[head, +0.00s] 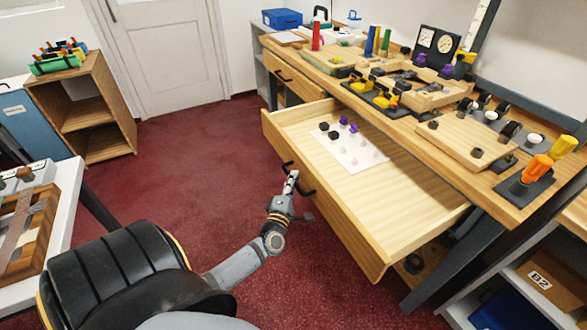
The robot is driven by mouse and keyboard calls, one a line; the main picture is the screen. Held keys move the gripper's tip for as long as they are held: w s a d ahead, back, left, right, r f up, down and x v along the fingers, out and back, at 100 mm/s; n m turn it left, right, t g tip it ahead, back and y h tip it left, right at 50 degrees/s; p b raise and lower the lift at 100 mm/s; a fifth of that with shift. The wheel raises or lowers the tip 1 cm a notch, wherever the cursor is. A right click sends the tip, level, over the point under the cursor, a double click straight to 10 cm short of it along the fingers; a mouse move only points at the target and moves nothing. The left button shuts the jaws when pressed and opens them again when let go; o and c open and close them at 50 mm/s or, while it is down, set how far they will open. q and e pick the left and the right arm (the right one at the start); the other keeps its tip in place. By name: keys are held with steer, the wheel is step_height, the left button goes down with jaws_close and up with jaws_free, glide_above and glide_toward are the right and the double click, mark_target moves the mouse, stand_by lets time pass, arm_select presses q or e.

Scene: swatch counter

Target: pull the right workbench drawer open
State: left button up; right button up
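The right workbench drawer (420,212) stands pulled far out of the bench, and its light wooden inside is in full view. Its black bar handle (308,192) is on the front panel (340,225). My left gripper (292,175) is at the middle of this handle, with handle showing on both sides of it. Its fingers look close together, shut on the bar, though the far finger is mostly hidden. My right gripper is not in view.
A white board (340,153) with small dark and purple pieces lies in the drawer. The left drawer (290,75) is shut. The bench top (510,205) carries tools and blocks. Red floor (190,160) is clear left of the drawer.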

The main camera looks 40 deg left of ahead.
arm_select(q)
steer(key=shift+o, duration=1.3)
steer(key=v, duration=1.2)
